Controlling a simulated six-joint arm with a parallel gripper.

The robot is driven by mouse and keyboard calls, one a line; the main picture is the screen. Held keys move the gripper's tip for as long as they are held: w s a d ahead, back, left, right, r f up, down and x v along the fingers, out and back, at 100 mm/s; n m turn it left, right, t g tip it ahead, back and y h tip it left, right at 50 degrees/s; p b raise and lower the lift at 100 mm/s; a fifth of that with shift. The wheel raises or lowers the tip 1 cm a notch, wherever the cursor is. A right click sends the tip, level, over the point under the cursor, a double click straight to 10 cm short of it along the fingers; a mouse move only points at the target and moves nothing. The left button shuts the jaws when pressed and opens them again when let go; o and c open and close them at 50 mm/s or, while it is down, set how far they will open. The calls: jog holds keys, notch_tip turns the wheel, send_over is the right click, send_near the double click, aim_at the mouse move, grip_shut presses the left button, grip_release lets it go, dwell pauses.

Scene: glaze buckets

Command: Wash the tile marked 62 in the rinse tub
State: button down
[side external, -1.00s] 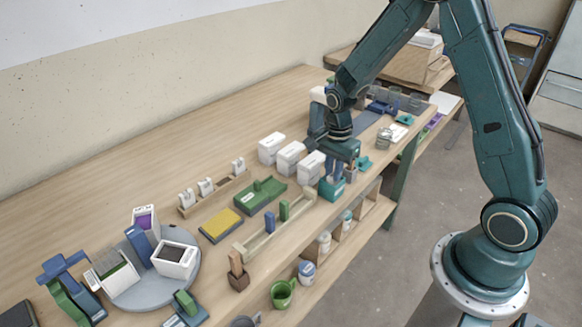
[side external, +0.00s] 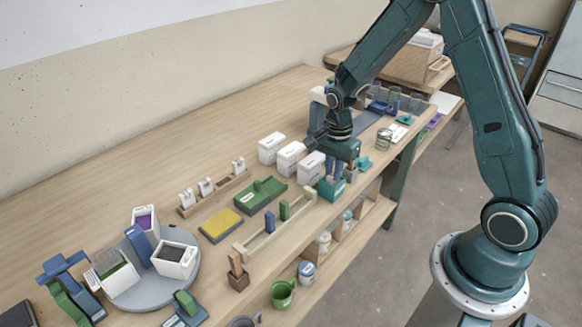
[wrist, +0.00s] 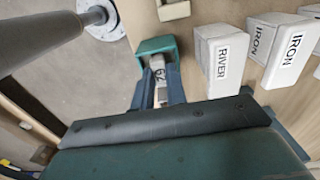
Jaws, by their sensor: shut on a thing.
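My gripper (wrist: 160,84) is shut on a pale tile (wrist: 158,67) marked 62, held between its two blue-grey fingers. In the side view my gripper (side external: 335,172) points down at the small teal tub (side external: 330,190) near the table's front edge. In the wrist view the tub (wrist: 150,45) lies right at the fingertips. The tile's far end is at or inside the tub's opening; I cannot tell how deep, or whether it touches the tub.
White boxes stand close beside the gripper; one is marked RIVER (wrist: 221,55) and two IRON (wrist: 288,50). Bare table lies behind.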

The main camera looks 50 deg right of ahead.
dwell(4.8)
jog(key=shift+r, duration=2.85)
jog(key=shift+r, duration=0.1)
jog(key=shift+r, duration=1.45)
